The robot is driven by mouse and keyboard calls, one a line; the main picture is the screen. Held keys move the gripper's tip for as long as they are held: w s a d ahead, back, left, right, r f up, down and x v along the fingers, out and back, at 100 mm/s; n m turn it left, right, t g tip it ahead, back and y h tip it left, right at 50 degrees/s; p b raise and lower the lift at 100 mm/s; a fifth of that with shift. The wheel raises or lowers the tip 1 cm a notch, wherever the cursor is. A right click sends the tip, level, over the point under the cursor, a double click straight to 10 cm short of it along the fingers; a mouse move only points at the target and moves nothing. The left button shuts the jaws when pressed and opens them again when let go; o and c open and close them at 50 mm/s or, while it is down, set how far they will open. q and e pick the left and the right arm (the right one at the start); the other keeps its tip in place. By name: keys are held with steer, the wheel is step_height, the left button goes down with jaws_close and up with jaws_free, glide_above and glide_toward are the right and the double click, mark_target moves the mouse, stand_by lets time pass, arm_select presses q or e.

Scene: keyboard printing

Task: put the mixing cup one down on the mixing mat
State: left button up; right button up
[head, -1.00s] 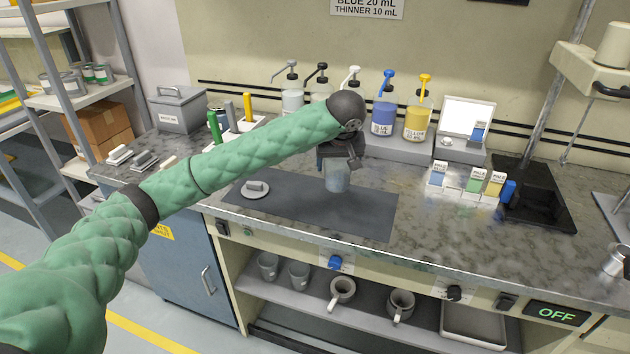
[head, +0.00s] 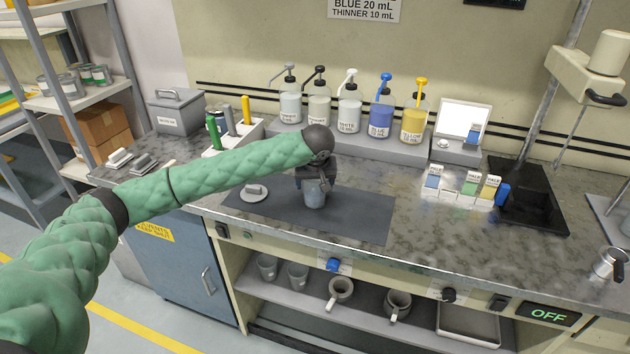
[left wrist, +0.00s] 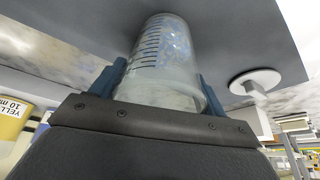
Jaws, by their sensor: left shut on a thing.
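The mixing cup (head: 314,194) is a clear, graduated cup at the left-centre of the dark grey mixing mat (head: 362,216). My left gripper (head: 316,182) is shut on it from above and behind. In the left wrist view the cup (left wrist: 165,62) sits between the two blue fingers of the left gripper (left wrist: 160,85), with printed volume marks on its wall. The cup is upright in the head view. Whether its base touches the mat cannot be told. My right gripper is not in view.
A white round dish (head: 254,194) with a grey block lies on the mat's left part. Pump bottles, including a blue one (head: 381,118) and a yellow one (head: 413,122), stand behind the mat. Small labelled boxes (head: 468,188) stand to the right. The mat's right part is clear.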

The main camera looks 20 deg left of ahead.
arm_select(q)
steer(key=shift+f, duration=0.1)
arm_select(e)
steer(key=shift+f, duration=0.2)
arm_select(q)
steer(key=o, duration=1.4)
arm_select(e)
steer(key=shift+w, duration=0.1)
arm_select(q)
steer(key=b+v, duration=0.2)
steer(key=v, duration=1)
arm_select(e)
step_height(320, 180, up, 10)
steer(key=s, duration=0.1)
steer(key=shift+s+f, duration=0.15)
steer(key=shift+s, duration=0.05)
